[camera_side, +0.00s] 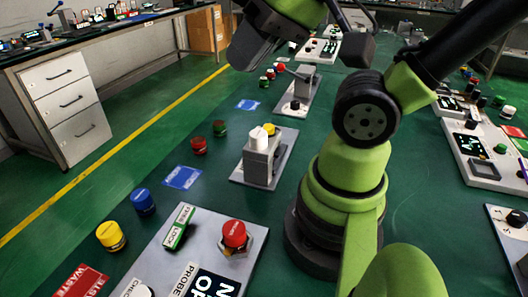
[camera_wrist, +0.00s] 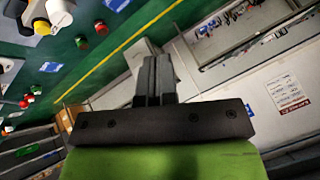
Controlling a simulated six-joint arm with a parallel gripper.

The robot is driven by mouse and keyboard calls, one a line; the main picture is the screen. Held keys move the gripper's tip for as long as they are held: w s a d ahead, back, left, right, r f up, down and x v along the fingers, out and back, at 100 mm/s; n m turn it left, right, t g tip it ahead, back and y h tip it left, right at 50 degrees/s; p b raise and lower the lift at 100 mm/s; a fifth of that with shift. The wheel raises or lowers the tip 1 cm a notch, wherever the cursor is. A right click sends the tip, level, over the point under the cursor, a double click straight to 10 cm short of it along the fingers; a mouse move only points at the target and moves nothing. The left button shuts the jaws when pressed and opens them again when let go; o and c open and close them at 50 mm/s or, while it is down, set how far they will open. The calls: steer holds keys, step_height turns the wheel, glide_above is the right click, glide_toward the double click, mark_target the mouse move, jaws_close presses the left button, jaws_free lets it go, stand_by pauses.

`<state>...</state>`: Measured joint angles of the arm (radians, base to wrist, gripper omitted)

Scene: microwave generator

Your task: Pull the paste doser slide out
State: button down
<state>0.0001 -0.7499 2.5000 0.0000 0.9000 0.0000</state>
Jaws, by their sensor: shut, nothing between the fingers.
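A grey block with a white cylinder and a yellow knob on top, which looks like the paste doser (camera_side: 260,162), stands upright on a light grey plate in the middle of the side view. I cannot make out its slide clearly. In the wrist view the same unit (camera_wrist: 58,12) seems to show partly at the top left corner, cut off by the edge. My gripper (camera_wrist: 157,62) is shut and empty, its dark fingers together. In the side view its dark body hangs near the top, above and apart from the doser; the fingertips are hard to tell there.
Red and green caps (camera_side: 199,145) and a blue label (camera_side: 182,177) lie left of the doser. A panel with a red button (camera_side: 234,235) is in front. A lever unit (camera_side: 302,85) stands behind. Green table surface lies free between them.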

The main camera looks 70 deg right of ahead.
steer(key=c, duration=1.8)
jaws_free()
